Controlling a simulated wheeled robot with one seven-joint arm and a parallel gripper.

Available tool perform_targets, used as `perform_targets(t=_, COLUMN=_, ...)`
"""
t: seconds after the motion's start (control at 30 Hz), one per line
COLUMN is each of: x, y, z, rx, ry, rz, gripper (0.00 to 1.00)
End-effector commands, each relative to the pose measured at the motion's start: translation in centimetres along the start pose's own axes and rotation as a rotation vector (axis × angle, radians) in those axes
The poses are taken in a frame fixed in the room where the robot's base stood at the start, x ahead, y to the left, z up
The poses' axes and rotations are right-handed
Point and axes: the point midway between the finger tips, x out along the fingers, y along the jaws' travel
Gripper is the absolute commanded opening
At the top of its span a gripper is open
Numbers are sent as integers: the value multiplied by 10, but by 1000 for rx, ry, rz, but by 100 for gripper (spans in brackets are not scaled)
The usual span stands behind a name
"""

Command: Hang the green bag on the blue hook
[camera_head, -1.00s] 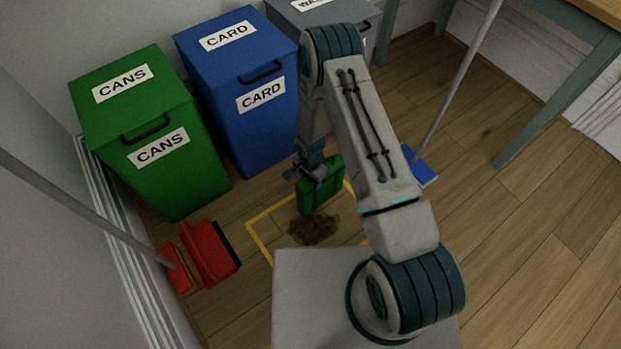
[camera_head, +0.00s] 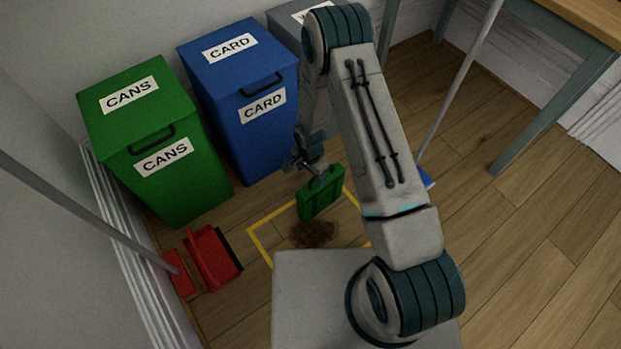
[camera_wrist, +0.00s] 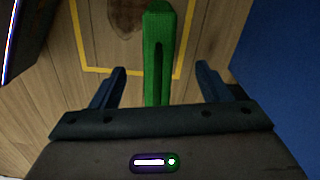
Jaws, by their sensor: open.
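The green bag (camera_head: 320,199) stands upright on the wooden floor in the head view, partly inside a yellow taped outline. In the wrist view the green bag (camera_wrist: 153,62) is seen from above as a narrow shape with a slot along its top. My gripper (camera_head: 312,172) is just above the bag's top in the head view. In the wrist view my gripper (camera_wrist: 158,78) is open, with one finger on each side of the bag's line and gaps to both. How far the fingers are above it is hard to tell. No blue hook shows.
Green CANS bin (camera_head: 160,150) and blue CARD bin (camera_head: 243,100) stand behind, with a grey bin (camera_head: 290,25) beside them. A brown patch (camera_head: 314,233) lies in front of the bag. A red dustpan (camera_head: 211,258) lies left. Floor at right is largely clear, beyond a pole (camera_head: 462,75).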

Motion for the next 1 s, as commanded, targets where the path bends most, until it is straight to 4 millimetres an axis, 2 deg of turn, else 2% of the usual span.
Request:
perform_targets(t=0.03, x=-14, y=0, z=0, rx=1, ry=1, rz=-2, gripper=70)
perform_targets(t=0.2, x=-38, y=0, z=0, rx=0, ry=0, rz=-1, gripper=70)
perform_targets(t=0.47, x=-48, y=0, z=0, rx=-1, ry=-1, rz=1, gripper=70)
perform_targets(t=0.57, x=-59, y=0, z=-4, rx=-13, ry=5, rz=-3, gripper=70)
perform_targets(t=0.67, x=-86, y=3, z=-13, rx=-50, ry=17, rz=-6, gripper=70)
perform_targets(t=0.87, x=-170, y=23, z=-32, rx=-175, ry=47, rz=-8, gripper=70)
perform_targets(t=1.0, x=-226, y=46, z=-37, rx=-268, ry=63, rz=-8, gripper=70)
